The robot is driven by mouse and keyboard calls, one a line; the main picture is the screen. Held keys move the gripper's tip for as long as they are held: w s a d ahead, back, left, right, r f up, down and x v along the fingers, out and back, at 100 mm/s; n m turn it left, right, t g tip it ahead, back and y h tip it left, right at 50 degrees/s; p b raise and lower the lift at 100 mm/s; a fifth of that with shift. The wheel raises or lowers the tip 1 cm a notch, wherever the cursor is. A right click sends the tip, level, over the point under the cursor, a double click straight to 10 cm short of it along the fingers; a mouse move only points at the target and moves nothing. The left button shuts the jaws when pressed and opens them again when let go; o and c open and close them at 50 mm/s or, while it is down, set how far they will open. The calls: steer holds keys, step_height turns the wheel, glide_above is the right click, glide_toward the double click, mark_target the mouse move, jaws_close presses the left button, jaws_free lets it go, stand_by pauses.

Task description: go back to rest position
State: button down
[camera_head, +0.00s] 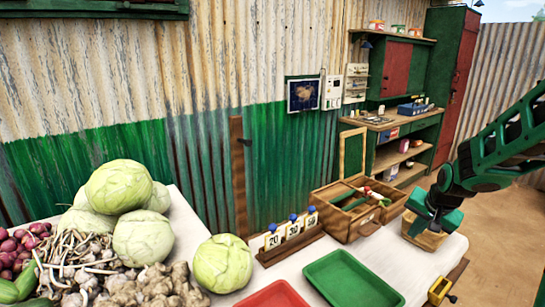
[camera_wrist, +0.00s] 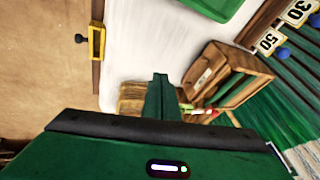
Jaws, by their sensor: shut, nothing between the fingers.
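My gripper (camera_head: 436,222) is at the right end of the white table (camera_head: 455,250), pointing down over a small wooden container (camera_head: 421,238). In the wrist view my gripper's shut green fingers (camera_wrist: 160,82) overlap that container (camera_wrist: 131,98), with nothing held between them. I cannot tell how far above the container the fingertips are, or whether they touch it. My dark green arm reaches in from the right edge of the head view.
An open wooden box (camera_head: 345,225) with tools stands left of my gripper. Green (camera_head: 352,280) and red (camera_head: 275,295) trays, number cards (camera_head: 292,228), cabbages (camera_head: 222,263) and other vegetables fill the table further left. A yellow-framed item (camera_head: 438,290) is at the front edge. Open floor (camera_head: 510,235) lies to the right.

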steer(key=s+a+r+n+g, duration=0.1)
steer(key=s+r+g, duration=0.1)
steer(key=s, duration=1.4)
steer(key=s+a+r+n+g+y, duration=0.1)
steer(key=s+a+r+g, duration=0.1)
steer(key=s, duration=1.5)
steer(key=shift+a+r+n+g, duration=0.25)
steer(key=shift+r+n+g, duration=0.2)
steer(key=shift+g, duration=0.25)
steer(key=shift+w+f, duration=0.25)
steer(key=shift+w, duration=0.35)
